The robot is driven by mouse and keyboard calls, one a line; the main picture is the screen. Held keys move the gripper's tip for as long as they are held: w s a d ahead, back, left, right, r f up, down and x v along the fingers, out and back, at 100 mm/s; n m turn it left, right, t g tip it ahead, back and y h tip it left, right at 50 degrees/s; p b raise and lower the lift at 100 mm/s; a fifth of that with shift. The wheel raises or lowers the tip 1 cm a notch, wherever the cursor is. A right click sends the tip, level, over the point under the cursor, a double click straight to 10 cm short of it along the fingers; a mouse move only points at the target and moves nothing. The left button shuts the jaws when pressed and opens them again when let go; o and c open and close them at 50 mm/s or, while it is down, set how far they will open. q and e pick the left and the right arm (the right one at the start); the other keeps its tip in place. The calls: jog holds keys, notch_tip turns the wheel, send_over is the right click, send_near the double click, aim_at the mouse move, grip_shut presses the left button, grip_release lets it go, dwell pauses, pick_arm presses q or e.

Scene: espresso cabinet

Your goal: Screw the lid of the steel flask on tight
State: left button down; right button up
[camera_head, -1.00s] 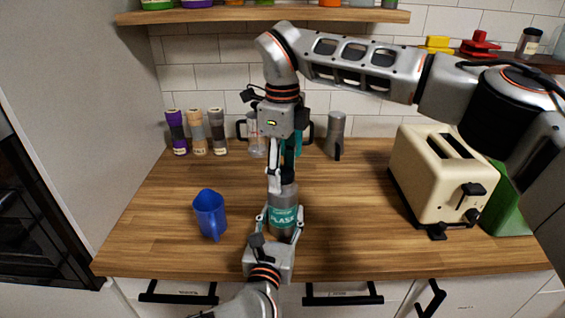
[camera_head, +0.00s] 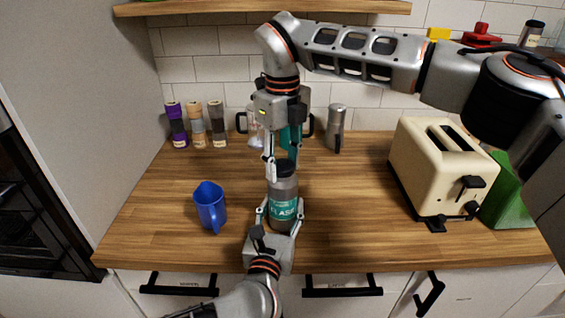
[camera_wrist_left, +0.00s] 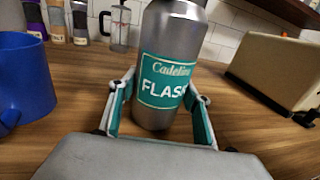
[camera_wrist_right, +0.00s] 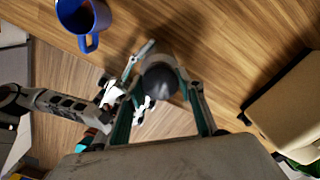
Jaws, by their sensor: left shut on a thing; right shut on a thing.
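The steel flask (camera_head: 284,188) stands upright on the wooden counter, its teal label facing me; the label reads clearly in the left wrist view (camera_wrist_left: 172,65). My left gripper (camera_head: 282,211) is shut on the flask's lower body, one finger on each side. The dark lid (camera_head: 285,168) sits at the top of the flask. My right gripper (camera_head: 281,166) reaches down from above and is shut on the lid. In the right wrist view the round dark lid (camera_wrist_right: 161,82) shows between the fingers. Whether a gap remains under the lid cannot be told.
A blue mug (camera_head: 210,207) stands left of the flask. A cream toaster (camera_head: 437,170) stands at the right. Several spice grinders (camera_head: 197,127), a glass press (camera_head: 254,128) and a steel pot (camera_head: 336,130) stand along the back. The counter around the flask is clear.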

dwell(0.3)
jog(key=o, duration=1.2)
jog(key=shift+r, duration=2.25)
jog(key=shift+r, duration=0.1)
jog(key=shift+c, duration=0.5)
notch_tip(320, 180, up, 3)
jog(key=n, duration=0.5)
jog(key=shift+r, duration=0.15)
